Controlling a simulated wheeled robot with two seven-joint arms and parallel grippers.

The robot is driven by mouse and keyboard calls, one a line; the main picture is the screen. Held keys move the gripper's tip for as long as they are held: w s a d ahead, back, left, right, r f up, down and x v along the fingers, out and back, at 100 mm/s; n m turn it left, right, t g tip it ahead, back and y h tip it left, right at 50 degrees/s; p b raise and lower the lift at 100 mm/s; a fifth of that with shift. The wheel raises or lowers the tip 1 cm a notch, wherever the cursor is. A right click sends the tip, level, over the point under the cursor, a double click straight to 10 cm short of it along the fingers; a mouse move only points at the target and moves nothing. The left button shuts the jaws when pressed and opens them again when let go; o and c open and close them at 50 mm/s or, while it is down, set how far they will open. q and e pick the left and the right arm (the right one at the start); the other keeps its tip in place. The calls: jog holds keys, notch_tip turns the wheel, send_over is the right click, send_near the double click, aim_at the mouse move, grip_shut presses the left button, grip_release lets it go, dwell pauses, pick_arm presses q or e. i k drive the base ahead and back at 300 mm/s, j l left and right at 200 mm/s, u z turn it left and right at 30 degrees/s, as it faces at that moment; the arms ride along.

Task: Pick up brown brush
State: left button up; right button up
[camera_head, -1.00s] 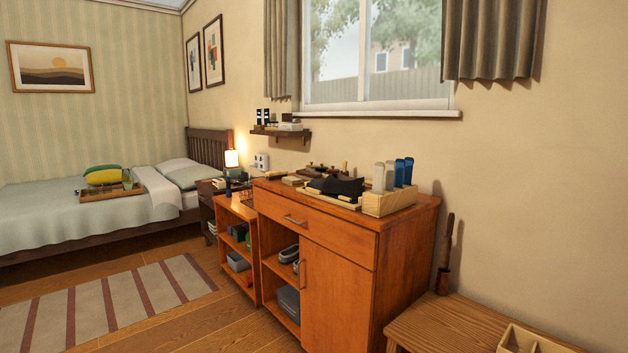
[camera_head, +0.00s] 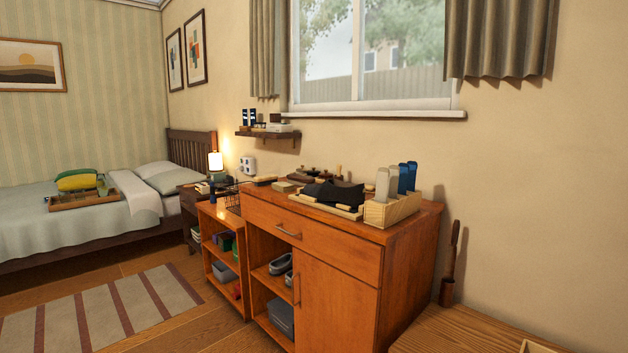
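Several small brown and dark items, some of them brush-like (camera_head: 318,174), lie toward the back of the orange-brown wooden cabinet's top (camera_head: 408,228). They are too small to tell which one is the brown brush. A black cloth-like item (camera_head: 332,192) on a light wooden tray (camera_head: 318,206) partly hides them. A light wooden box (camera_head: 392,211) holding grey and blue upright pieces stands at the right of the top. Neither of my grippers is in view.
A low wooden bench (camera_head: 455,332) stands in front of the cabinet at right. A tall brown item (camera_head: 449,268) stands between bench and wall. An open shelf unit (camera_head: 222,257) adjoins the cabinet at left. Floor with a striped rug (camera_head: 105,312) is clear at left.

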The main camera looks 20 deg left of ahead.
aim_at(293, 179)
jog(key=i+j+z, duration=0.45)
jog(key=j, duration=0.75)
jog(key=i+j+z, duration=0.3)
jog(key=j+z, duration=0.2)
jog(key=j, duration=0.8)
jog(key=j+z, duration=0.45)
jog(key=j, duration=0.9)
jog(key=k+j+z, duration=0.2)
jog(key=j+z, duration=0.25)
jog(key=j, duration=0.9)
